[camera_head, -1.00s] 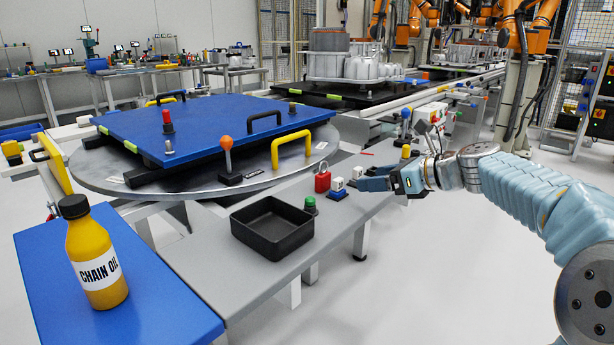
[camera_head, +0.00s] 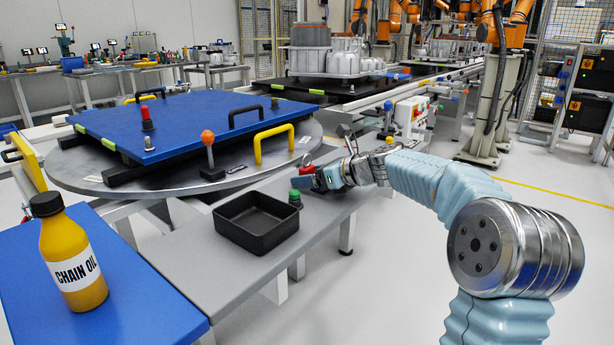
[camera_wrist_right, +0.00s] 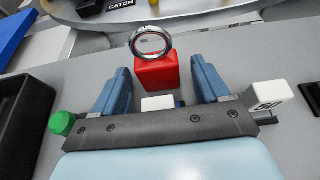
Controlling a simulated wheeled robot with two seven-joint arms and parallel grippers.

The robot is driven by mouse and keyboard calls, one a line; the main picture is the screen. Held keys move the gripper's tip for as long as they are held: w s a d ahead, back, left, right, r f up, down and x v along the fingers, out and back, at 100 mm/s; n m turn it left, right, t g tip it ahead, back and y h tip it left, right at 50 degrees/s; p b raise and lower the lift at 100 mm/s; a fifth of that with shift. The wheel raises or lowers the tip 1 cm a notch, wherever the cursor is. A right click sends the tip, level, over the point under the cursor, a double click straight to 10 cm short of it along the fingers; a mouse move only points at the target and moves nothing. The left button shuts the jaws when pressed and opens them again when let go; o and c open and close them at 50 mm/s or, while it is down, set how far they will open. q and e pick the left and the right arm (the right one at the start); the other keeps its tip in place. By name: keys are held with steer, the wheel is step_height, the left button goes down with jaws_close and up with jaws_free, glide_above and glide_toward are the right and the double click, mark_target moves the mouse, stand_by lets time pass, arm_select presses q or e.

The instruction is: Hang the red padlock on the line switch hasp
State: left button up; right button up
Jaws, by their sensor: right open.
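The red padlock (camera_wrist_right: 157,72) stands on the grey bench with its metal shackle ring on top. In the head view the padlock (camera_head: 308,170) is partly covered by my right gripper (camera_head: 312,183). In the wrist view my right gripper (camera_wrist_right: 160,68) is open, with one blue finger on each side of the padlock and visible gaps between. A white box with a red knob (camera_head: 412,114) stands beyond my wrist; I cannot make out for sure which part is the line switch hasp. My left gripper is not in view.
A small white block (camera_wrist_right: 158,103) sits between the fingers, nearer the palm. Another white block (camera_wrist_right: 268,95) is by the right finger. A green button (camera_wrist_right: 62,123) and black tray (camera_head: 256,221) are to the left. The turntable (camera_head: 290,160) lies behind.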

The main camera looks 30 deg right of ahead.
steer(key=c, duration=1.1)
